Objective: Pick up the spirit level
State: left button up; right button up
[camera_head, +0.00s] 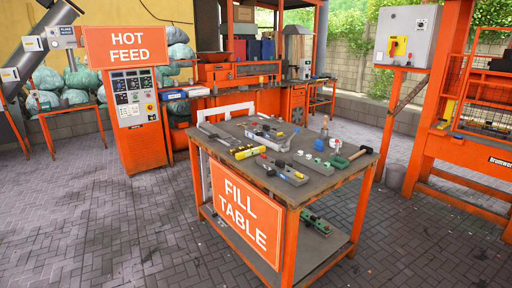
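A short yellow bar (249,152), which looks like the spirit level, lies on the grey top of the fill table (318,185). It is left of the middle of the tabletop, close to the long edge above the FILL TABLE sign. It is small in the head view, so its vials cannot be made out. Neither my left nor my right gripper is in view.
Near the bar lie a grey tray (264,133), long grey moulds (285,173) and a wooden-handled mallet (355,154). The FILL TABLE sign (246,208) hangs on the table's side. Paved floor (110,230) is open at front left. An orange HOT FEED cabinet (138,146) stands behind.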

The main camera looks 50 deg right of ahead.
aim_at(245, 155)
jog(key=z, duration=0.3)
jog(key=i, duration=1.4)
jog(key=z, duration=0.9)
jog(key=i, duration=0.95)
jog(key=z, duration=1.6)
jog(key=i, duration=0.8)
jog(key=z, duration=0.75)
